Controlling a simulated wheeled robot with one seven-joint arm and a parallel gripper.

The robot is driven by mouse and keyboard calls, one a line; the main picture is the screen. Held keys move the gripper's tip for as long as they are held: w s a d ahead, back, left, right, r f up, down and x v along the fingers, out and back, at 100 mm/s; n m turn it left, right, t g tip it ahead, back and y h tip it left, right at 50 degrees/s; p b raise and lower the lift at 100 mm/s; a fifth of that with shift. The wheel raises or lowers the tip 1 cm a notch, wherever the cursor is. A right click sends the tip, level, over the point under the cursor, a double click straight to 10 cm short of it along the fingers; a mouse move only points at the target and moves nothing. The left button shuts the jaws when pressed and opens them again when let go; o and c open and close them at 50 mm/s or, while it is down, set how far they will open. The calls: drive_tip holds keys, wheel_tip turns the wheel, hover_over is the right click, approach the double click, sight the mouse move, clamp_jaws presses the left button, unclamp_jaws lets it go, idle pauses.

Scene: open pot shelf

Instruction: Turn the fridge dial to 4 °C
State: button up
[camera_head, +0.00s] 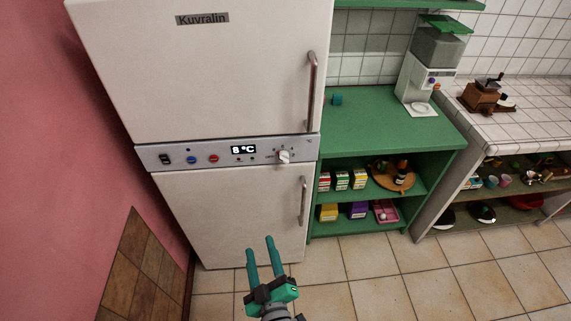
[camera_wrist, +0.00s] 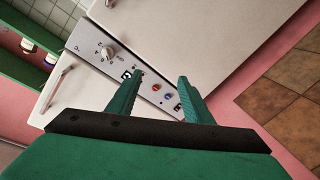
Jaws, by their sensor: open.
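The white fridge (camera_head: 215,75) stands at the left in the head view, both doors shut. Between its doors runs a grey control panel (camera_head: 222,154) with a display (camera_head: 243,149) reading 8 °C. The dial (camera_head: 283,156) is a pale knob at the right part of the panel; it also shows in the wrist view (camera_wrist: 107,52) at upper left. My gripper (camera_head: 261,246) is open and empty, low in front of the lower door and apart from the dial. Its two green fingers (camera_wrist: 155,92) show in the wrist view, with the panel beyond them.
Two metal handles (camera_head: 311,92) (camera_head: 303,201) stick out from the fridge doors. Right of the fridge is a green open shelf (camera_head: 375,130) with boxes and a dispenser (camera_head: 430,65). A pink wall (camera_head: 70,150) is at the left. The tiled floor (camera_head: 370,270) is clear.

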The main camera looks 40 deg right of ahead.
sight(285, 162)
drive_tip(key=w+d+r+h, duration=0.1)
drive_tip(key=w+d+r, duration=0.15)
drive_tip(key=d, duration=0.25)
drive_tip(key=w+d+r+n+h, duration=0.1)
drive_tip(key=w+d+r, duration=0.15)
drive_tip(key=d, duration=0.25)
drive_tip(key=w+d+r+h, duration=0.1)
drive_tip(key=w+d+r, duration=0.1)
drive_tip(key=d+r, duration=0.25)
drive_tip(key=shift+g, duration=0.3)
drive_tip(key=x, duration=1)
drive_tip(key=shift+w+f, duration=0.2)
drive_tip(key=shift+f, duration=0.15)
drive_tip(key=c, duration=1)
